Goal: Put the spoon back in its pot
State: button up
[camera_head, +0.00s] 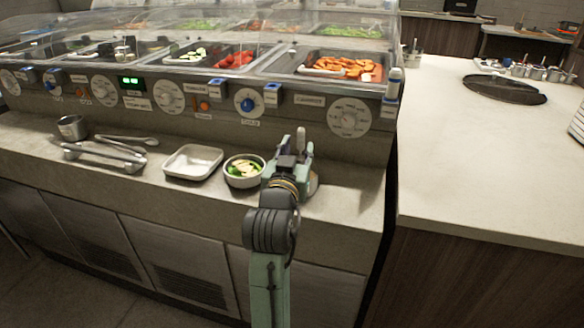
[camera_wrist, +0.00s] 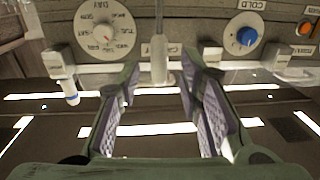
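A metal spoon (camera_head: 132,139) lies flat on the counter ledge at the left in the head view, behind the tongs. A small metal pot (camera_head: 71,127) stands upright at the left end, a little left of the spoon; its inside is hard to make out. My gripper (camera_head: 302,148) is well to the right of both, above the ledge beside the white bowl. In the wrist view my gripper (camera_wrist: 159,75) has its two fingers apart, with nothing clearly held. A pale upright bar (camera_wrist: 158,60) shows between the fingertips; I cannot tell its distance. Spoon and pot are not in the wrist view.
The dial panel (camera_head: 205,105) and clear food guard (camera_head: 250,30) rise behind. A pale counter (camera_head: 480,180) is at the right.

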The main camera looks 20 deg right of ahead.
jog(key=p+v, duration=0.7)
jog(key=shift+p, duration=0.3)
